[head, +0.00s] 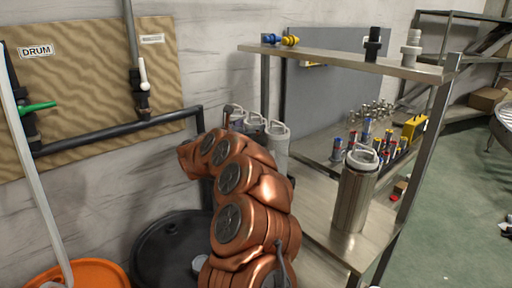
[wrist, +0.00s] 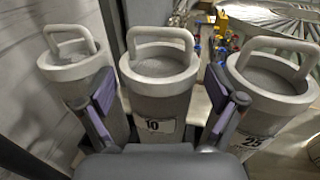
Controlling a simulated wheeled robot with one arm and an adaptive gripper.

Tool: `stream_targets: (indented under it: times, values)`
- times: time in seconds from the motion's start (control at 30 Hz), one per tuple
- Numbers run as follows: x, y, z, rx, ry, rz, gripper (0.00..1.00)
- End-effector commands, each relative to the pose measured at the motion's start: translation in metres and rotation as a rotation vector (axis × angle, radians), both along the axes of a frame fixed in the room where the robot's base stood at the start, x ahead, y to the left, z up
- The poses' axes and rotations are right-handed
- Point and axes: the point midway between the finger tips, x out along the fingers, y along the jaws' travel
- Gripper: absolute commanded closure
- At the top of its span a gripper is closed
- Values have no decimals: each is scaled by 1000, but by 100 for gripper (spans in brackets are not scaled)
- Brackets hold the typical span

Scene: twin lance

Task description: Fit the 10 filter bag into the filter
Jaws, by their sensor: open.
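Three pale grey cylindrical bags with loop handles stand in a row in the wrist view. The middle one, labelled 10, is the 10 filter bag (wrist: 160,100). The one on the right is the 25 bag (wrist: 265,90); the left bag (wrist: 72,65) shows no readable label. My gripper (wrist: 160,86) is open, with one finger on each side of the 10 bag's body; I cannot tell whether they touch it. In the head view the bags (head: 278,143) are partly hidden behind my copper arm. A steel cylinder (head: 352,195) with a pale handle on top, possibly the filter, stands on the bench.
A metal shelf unit (head: 345,62) rises over the bench, with one post close to the steel cylinder. Several small coloured parts (head: 367,135) and a yellow item (head: 414,128) lie behind it. A black drum (head: 165,250) and an orange one (head: 85,275) stand at lower left.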

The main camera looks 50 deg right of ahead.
Motion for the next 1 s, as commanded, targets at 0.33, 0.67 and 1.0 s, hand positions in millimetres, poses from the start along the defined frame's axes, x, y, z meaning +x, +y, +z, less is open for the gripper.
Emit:
stream_targets:
  times: [0.33, 0.67, 1.0]
  values:
    - [4, -34, 3, -2, 1, -2, 7]
    - [4, -35, 1, 0, 0, 0, 15]
    - [4, -35, 1, 0, 0, 0, 51]
